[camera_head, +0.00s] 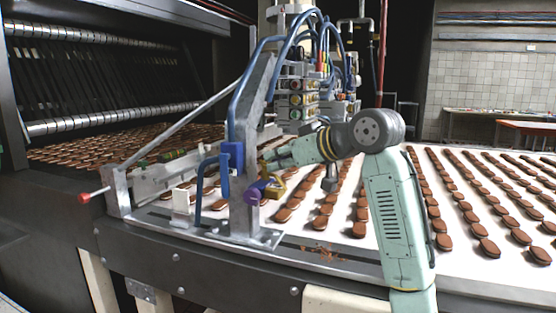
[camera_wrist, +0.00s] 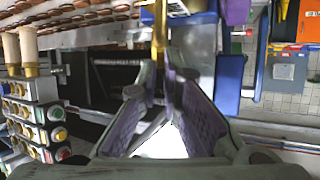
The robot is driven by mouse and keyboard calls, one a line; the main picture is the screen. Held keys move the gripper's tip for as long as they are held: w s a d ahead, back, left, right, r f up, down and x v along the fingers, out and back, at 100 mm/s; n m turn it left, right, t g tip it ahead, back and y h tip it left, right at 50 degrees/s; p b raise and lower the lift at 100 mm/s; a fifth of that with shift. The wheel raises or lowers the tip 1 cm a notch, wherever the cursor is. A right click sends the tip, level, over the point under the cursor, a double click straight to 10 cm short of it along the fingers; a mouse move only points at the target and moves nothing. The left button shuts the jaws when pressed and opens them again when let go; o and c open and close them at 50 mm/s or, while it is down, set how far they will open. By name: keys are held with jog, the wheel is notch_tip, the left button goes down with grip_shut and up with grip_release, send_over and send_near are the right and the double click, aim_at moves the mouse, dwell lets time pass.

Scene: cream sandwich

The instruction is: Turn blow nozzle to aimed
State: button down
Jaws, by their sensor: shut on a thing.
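The blow nozzle appears to be the yellow, brass-coloured part (camera_head: 275,188) beside a purple knob (camera_head: 252,196) on the grey upright post. In the wrist view a yellow bar of it (camera_wrist: 160,36) runs up from between my fingertips, and a purple block (camera_wrist: 236,10) shows at the top. My gripper (camera_head: 268,163) reaches in from the right at the post, its fingers partly hidden in the head view. In the wrist view my gripper (camera_wrist: 168,75) is shut on the yellow bar. I cannot tell exactly which way the nozzle's outlet points.
The grey post (camera_head: 243,150) carries blue hoses and a blue block (camera_head: 232,156) close to my gripper. A button and valve stack (camera_head: 296,98) stands behind. Rows of brown biscuits lie on the white conveyor (camera_head: 342,222). A red-tipped rod (camera_head: 84,197) sticks out at left.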

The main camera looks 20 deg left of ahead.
jog(key=shift+w+r+n+g+p, duration=0.1)
jog(key=shift+r+n+g+p, duration=0.2)
jog(key=shift+p, duration=0.45)
jog(key=shift+f, duration=0.2)
jog(key=c, duration=1.8)
grip_release()
jog(key=shift+f, duration=0.1)
jog(key=shift+o, duration=0.2)
jog(key=shift+d, duration=0.1)
jog(key=v, duration=1.2)
jog(key=shift+w, duration=0.2)
jog(key=shift+d+f, duration=0.1)
